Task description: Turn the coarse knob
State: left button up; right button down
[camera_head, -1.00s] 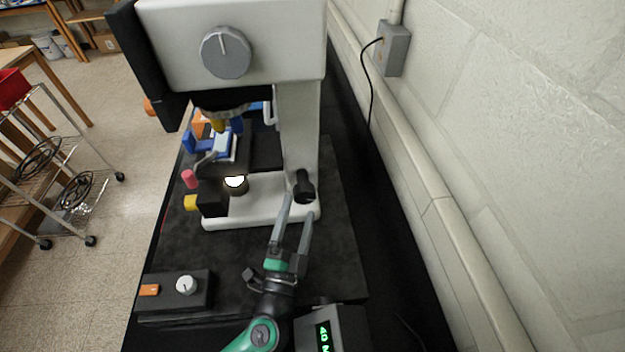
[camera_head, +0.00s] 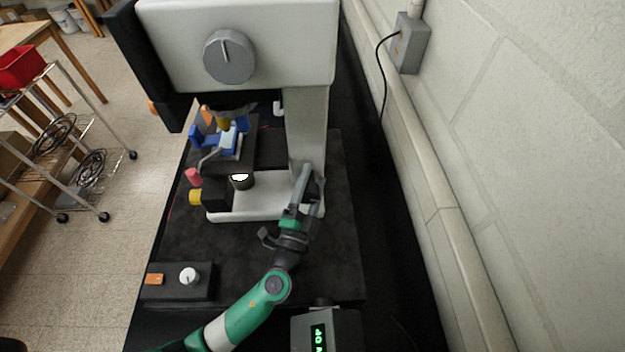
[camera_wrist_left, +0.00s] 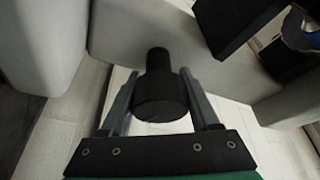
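The black coarse knob (camera_wrist_left: 160,95) sits on the side of the white microscope's base. In the left wrist view it is a wide dark cylinder with a narrower black part beyond it. My left gripper (camera_wrist_left: 160,72) is open, with one finger on each side of the knob. A thin gap shows beside the left finger; on the right I cannot tell whether the finger touches. In the head view my left gripper (camera_head: 311,181) reaches the lower column and mostly hides the knob. My right gripper is not in view.
The white microscope (camera_head: 306,130) stands on a black mat (camera_head: 330,240). A small black box with a white dial (camera_head: 188,276) lies front left, and a box with a green display (camera_head: 318,335) is at the front. A wall (camera_head: 540,130) bounds the right. A wire cart (camera_head: 85,150) stands left.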

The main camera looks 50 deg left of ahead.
pick_arm(q)
jog(key=c, duration=0.5)
jog(key=shift+r+m+h+p, duration=0.15)
jog(key=shift+m+h+p, duration=0.15)
jog(key=shift+m+p, duration=0.75)
jog(key=m+g+h+p, duration=0.1)
jog(key=m+p, duration=0.3)
jog(key=p, duration=0.2)
jog(key=shift+f+m+g+h+p, duration=0.4)
jog(key=shift+f+m+g+p, duration=0.1)
jog(key=shift+m+p, duration=0.65)
jog(key=o, duration=1.3)
jog(key=shift+o, duration=0.2)
jog(key=shift+d, duration=0.1)
